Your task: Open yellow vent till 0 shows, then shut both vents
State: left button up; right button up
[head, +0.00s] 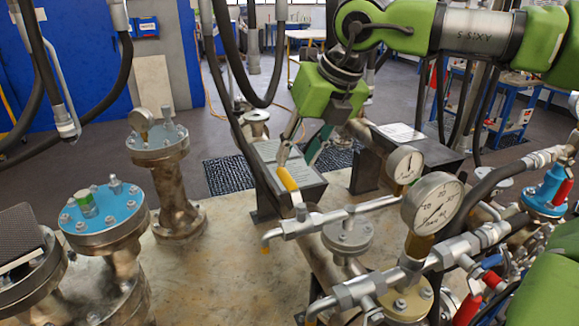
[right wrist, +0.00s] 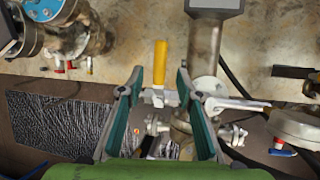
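The yellow vent lever (head: 287,178) rises from a grey valve fitting on the pipework in the head view. In the right wrist view the yellow lever (right wrist: 160,62) lies between the fingertips. My right gripper (head: 303,150) is just above the lever. Its green-sided fingers (right wrist: 158,80) are open, with a gap on each side of the lever. A large round pressure gauge (head: 433,203) stands on a brass fitting to the right; its exact reading is too small to tell. A smaller gauge (head: 405,163) is behind it. Which part is the other vent is unclear. My left gripper is not in view.
A blue-topped flanged vessel (head: 103,208) and another flanged vessel (head: 158,150) stand at left. Red handles (head: 467,308) and hoses crowd the lower right. Dark boxes (head: 410,150) stand behind the pipework. The bench top (head: 215,265) between vessels and pipework is bare.

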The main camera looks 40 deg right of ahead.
aim_at(288, 174)
jog(key=x, duration=0.4)
jog(key=shift+w+f+p, duration=0.2)
jog(key=shift+f+p, duration=0.05)
jog(key=shift+p, duration=0.15)
jog(key=shift+w+f, duration=0.15)
jog(key=shift+f, duration=0.15)
jog(key=shift+w+f, duration=0.15)
jog(key=shift+f, duration=0.1)
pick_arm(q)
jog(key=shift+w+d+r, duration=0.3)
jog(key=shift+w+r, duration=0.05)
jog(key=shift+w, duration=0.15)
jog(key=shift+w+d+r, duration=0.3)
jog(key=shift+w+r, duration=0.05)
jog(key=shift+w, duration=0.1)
pick_arm(e)
grip_shut()
